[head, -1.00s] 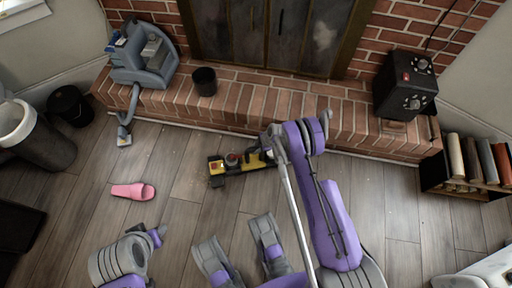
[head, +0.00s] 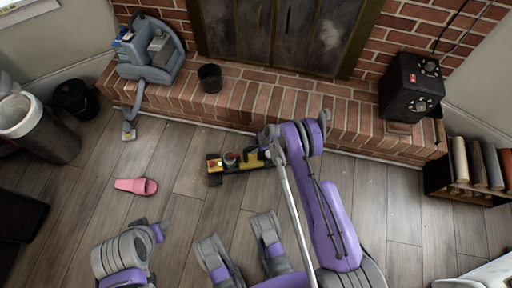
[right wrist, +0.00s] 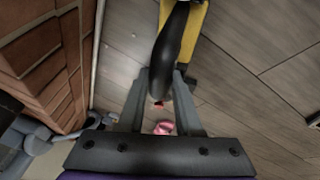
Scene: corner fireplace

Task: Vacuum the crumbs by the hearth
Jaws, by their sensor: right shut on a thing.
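A yellow and black handheld vacuum (head: 228,162) is held low over the wood floor just in front of the brick hearth, its end with a red part pointing left. My right gripper (head: 266,150) is shut on it. In the right wrist view, the gripper's fingers (right wrist: 160,100) are on either side of the vacuum's black handle (right wrist: 170,50), with its yellow body (right wrist: 192,35) beyond. Small pale specks, perhaps crumbs (right wrist: 134,50), show faintly on the floor near the hearth.
The brick hearth (head: 300,119) edges the floor. A blue-grey machine (head: 150,55), a dark cup (head: 210,77) and a black box (head: 410,88) stand on it. A pink slipper (head: 136,186) lies on open floor at left. Bins stand far left; a bookcase (head: 468,180) stands right.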

